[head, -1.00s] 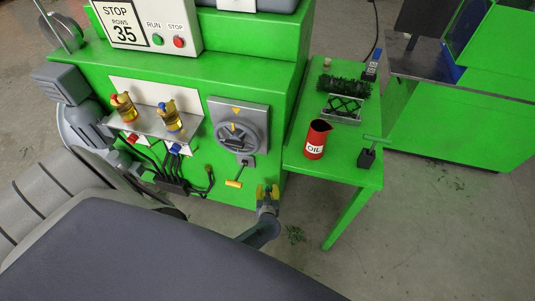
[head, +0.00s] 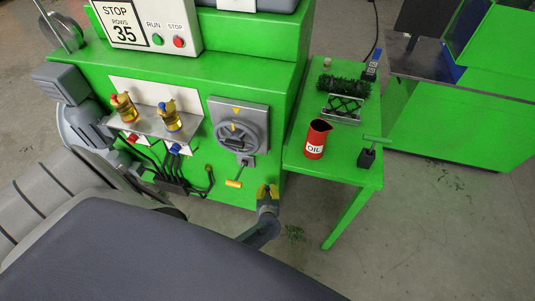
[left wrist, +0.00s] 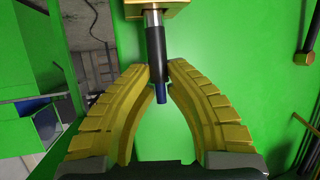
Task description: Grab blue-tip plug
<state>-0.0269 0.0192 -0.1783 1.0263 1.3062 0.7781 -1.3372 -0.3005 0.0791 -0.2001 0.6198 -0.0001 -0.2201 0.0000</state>
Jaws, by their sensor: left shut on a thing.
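The blue-tip plug (left wrist: 157,45) shows in the left wrist view as a dark rod with a bright metal collar at its upper end, under a yellow block (left wrist: 163,5). Its blue tip (left wrist: 162,92) points towards my palm. My left gripper (left wrist: 160,78) is shut on the plug, with a yellow fingertip on each side of its dark body. In the head view my left gripper (head: 267,190) is beside the green machine's lower right corner, and I cannot make out the plug there. My right gripper is not in view.
Red (head: 132,138) and blue (head: 174,149) connectors sit under a shelf. A red oil can (head: 316,139) stands on the green side table (head: 348,171).

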